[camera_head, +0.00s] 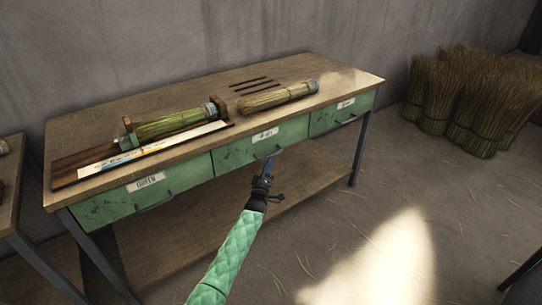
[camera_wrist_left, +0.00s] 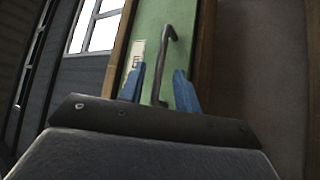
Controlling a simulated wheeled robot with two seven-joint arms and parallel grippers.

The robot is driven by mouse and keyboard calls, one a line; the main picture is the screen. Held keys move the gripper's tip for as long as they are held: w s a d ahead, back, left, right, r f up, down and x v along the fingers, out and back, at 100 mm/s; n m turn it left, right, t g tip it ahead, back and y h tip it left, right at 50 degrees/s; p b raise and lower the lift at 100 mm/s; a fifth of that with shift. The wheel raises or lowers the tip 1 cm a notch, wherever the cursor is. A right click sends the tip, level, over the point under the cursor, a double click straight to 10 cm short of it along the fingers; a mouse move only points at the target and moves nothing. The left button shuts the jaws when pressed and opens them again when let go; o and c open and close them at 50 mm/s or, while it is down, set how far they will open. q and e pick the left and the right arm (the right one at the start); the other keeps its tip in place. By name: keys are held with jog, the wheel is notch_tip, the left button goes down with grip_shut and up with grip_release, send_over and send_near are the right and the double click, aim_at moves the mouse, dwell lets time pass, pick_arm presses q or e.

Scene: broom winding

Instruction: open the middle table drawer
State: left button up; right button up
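The middle drawer (camera_head: 238,151) is a green front under the wooden table top, with a white label and a dark bar handle (camera_head: 268,154). It looks closed, flush with the drawers beside it. My left gripper (camera_head: 266,168) is in front of this drawer at the handle. In the left wrist view its two blue fingers (camera_wrist_left: 157,92) stand apart, with the dark handle (camera_wrist_left: 164,62) between them. The fingers do not look closed on the handle. The drawer's green front (camera_wrist_left: 150,40) fills the middle of that view. My right gripper is not in view.
The table (camera_head: 335,80) carries a bundle in a wooden holder (camera_head: 170,125), a loose straw bundle (camera_head: 277,97) and several dark rods. Green drawers flank the middle one. A lower shelf (camera_head: 300,175) lies below. Straw sheaves (camera_head: 475,100) stand at right. The floor in front is open.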

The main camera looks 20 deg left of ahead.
aim_at(271, 155)
pick_arm(q)
jog(key=shift+x, duration=2.55)
grip_shut()
